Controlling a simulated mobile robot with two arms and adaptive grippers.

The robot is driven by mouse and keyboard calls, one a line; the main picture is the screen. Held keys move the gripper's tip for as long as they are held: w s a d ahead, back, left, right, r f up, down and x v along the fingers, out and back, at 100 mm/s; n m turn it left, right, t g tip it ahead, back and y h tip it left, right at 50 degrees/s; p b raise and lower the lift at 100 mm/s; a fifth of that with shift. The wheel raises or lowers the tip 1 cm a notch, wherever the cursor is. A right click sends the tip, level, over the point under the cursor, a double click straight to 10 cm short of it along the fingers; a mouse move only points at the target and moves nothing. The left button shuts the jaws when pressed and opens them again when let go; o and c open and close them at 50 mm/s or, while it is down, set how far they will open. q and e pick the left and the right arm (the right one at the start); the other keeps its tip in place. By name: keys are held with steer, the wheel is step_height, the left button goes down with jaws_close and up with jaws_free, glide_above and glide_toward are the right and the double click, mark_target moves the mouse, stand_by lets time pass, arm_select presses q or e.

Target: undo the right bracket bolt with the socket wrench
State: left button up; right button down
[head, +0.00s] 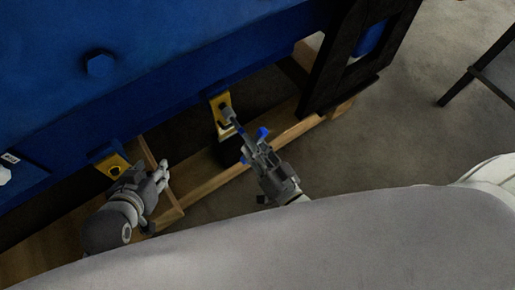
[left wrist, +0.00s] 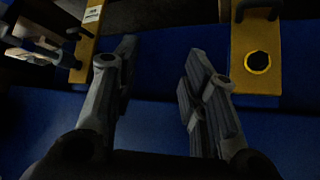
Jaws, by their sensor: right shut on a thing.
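The right yellow bracket (head: 214,104) hangs below the blue engine's edge in the head view. It appears at the left of the left wrist view (left wrist: 87,45). My right gripper (head: 254,144) is shut on the socket wrench (head: 233,119), whose grey socket end reaches the bracket's face. The socket covers the place of the right bracket bolt, so the bolt is hidden; whether it is fully seated I cannot tell. My left gripper (head: 160,177) is empty beside the left bracket (head: 117,168); its fingers stand apart in the left wrist view (left wrist: 155,70).
The blue engine (head: 150,50) fills the upper left. A wooden beam (head: 205,186) runs below the brackets, and a black upright frame (head: 340,75) stands to the right. A dark stand leg (head: 480,70) is at far right. Grey floor between them is clear.

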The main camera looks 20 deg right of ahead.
arm_select(q)
steer(key=shift+s, duration=0.1)
arm_select(e)
steer(key=shift+r, duration=0.1)
arm_select(q)
steer(key=shift+s+a+f+g+p, duration=0.15)
steer(key=shift+s+f+g, duration=0.1)
steer(key=shift+s, duration=0.2)
steer(key=shift+s+a+f+g+p, duration=0.1)
steer(key=shift+s+a+f+g, duration=0.1)
steer(key=shift+s+f+g, duration=0.15)
steer(key=shift+s+a+f+g+p, duration=0.1)
steer(key=shift+s+a+f+g, duration=0.1)
steer(key=shift+s, duration=0.3)
steer(key=shift+y, duration=0.3)
